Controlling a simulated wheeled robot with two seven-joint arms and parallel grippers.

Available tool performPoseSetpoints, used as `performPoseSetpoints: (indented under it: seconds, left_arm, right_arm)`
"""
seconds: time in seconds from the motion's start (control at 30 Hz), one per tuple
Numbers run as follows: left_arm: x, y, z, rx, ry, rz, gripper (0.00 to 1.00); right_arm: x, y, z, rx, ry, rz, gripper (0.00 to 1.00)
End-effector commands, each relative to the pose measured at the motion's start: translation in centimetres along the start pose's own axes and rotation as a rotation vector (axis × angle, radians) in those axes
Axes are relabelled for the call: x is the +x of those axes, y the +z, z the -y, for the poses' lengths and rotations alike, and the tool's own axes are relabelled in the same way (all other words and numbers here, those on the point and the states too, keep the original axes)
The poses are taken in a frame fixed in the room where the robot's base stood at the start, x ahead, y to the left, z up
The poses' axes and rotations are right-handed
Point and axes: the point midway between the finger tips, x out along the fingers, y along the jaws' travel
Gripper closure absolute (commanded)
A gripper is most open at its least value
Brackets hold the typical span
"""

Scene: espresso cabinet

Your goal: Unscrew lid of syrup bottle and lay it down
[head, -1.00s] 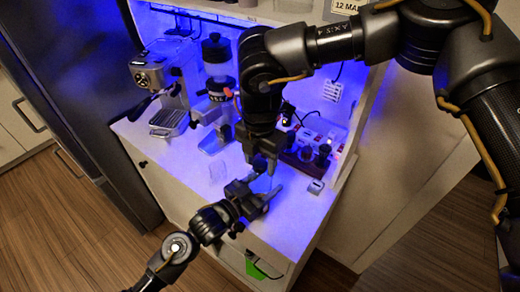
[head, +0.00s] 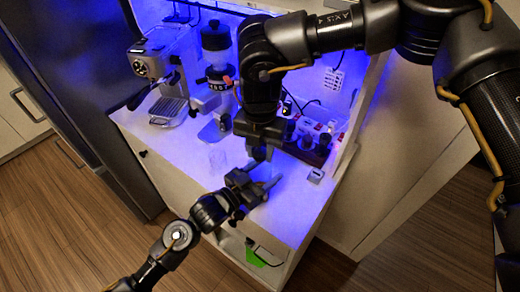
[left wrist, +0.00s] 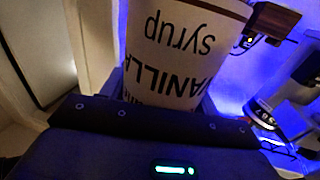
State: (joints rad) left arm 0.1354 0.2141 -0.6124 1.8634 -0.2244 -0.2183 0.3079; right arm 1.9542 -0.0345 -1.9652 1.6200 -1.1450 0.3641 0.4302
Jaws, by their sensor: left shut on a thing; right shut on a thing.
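The syrup bottle (left wrist: 182,62) fills the middle of the left wrist view. Its pale label reads "VANILLA syrup" upside down. My left gripper (head: 262,186) is shut on the bottle over the front of the white counter; in the head view the bottle is mostly hidden by the grippers. My right gripper (head: 261,154) points down directly above the left one. It is shut at the bottle's top, where the lid is hidden between its fingers. I cannot tell whether the lid is still on the bottle.
An espresso machine (head: 152,58) and a grinder (head: 216,50) stand at the back left. A dark rack (head: 308,142) with several items is right of the grippers, and a small grey box (head: 315,176) lies before it. The counter's front left (head: 180,150) is clear.

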Motion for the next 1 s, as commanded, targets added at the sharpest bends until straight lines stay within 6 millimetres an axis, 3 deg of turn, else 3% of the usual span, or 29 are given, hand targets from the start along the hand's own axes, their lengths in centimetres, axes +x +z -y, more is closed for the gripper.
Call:
performPoseSetpoints:
  seconds: [0.4, 0.6, 0.77, 1.0]
  left_arm:
    - [-0.03, 0.03, 0.12, -0.001, -0.002, 0.001, 1.00]
    - [-0.03, 0.03, 0.10, 0.000, -0.002, 0.001, 1.00]
    - [-0.03, 0.03, 0.08, 0.000, -0.002, 0.001, 1.00]
    - [-0.03, 0.04, 0.05, 0.000, -0.001, 0.001, 1.00]
  right_arm:
    - [-0.08, 0.03, 0.08, -1.032, -0.002, -0.001, 0.94]
    - [-0.14, 0.07, 0.07, -1.413, -0.003, 0.000, 0.93]
    - [-0.17, 0.07, 0.06, -1.532, -0.003, 0.001, 0.94]
    - [-0.18, 0.08, 0.04, -1.539, -0.003, 0.001, 0.94]
